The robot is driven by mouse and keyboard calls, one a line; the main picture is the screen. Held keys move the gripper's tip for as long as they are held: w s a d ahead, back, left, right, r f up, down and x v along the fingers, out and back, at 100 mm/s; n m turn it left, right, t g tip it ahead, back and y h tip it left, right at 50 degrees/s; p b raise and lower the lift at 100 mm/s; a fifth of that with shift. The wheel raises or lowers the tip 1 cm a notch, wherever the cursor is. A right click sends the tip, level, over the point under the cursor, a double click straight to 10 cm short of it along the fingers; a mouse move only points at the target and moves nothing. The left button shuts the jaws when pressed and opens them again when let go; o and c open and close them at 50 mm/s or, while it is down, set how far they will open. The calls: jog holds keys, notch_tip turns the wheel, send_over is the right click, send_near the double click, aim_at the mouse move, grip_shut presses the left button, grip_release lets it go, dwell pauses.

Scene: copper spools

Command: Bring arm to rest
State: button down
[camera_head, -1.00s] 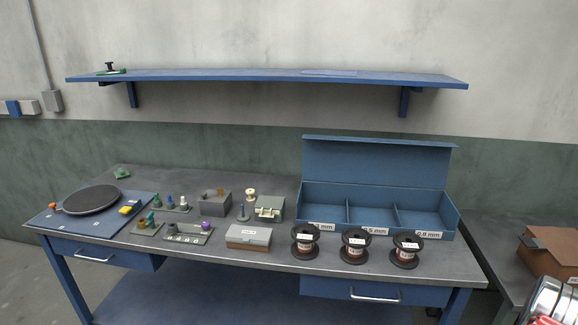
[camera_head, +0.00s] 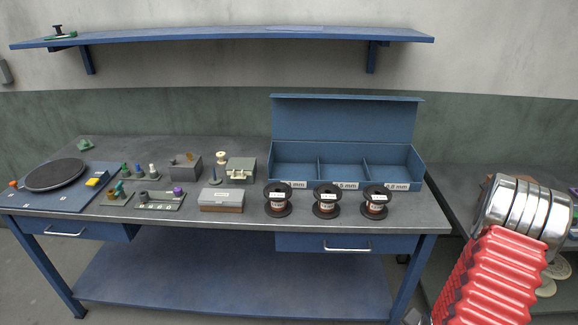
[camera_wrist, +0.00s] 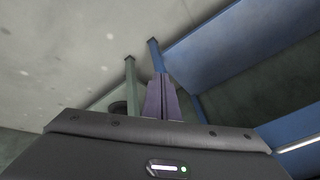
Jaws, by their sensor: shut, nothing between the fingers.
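My gripper (camera_wrist: 163,97) shows in the wrist view with its fingers together and nothing between them. It is apart from the workbench and points past blue bench parts and the floor. In the head view, part of my red and silver arm stands at the lower right, to the right of the bench; my gripper is out of that view. Three copper spools stand upright in a row near the bench's front edge: a left one (camera_head: 278,203), a middle one (camera_head: 327,204) and a right one (camera_head: 375,205). Behind them is an open blue box (camera_head: 345,119) with three empty labelled compartments.
A blue shelf (camera_head: 220,37) hangs above. A second table (camera_head: 455,190) stands at the right, partly behind my arm.

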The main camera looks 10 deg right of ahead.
jog(key=s+a+r+n+y, duration=0.1)
jog(key=a+r+n, duration=0.3)
jog(key=a+r, duration=0.7)
jog(key=s+a+r+n, duration=0.3)
jog(key=a+r, duration=0.8)
jog(key=r, duration=0.7)
jog(key=s+a+r+n+y, duration=0.1)
jog(key=a+r+n, duration=0.4)
jog(key=a+r, duration=0.7)
notch_tip(320, 180, up, 3)
jog(key=shift+s+r+t+y, duration=0.2)
jog(key=shift+s+t+y, duration=0.1)
jog(key=shift+s+t, duration=0.15)
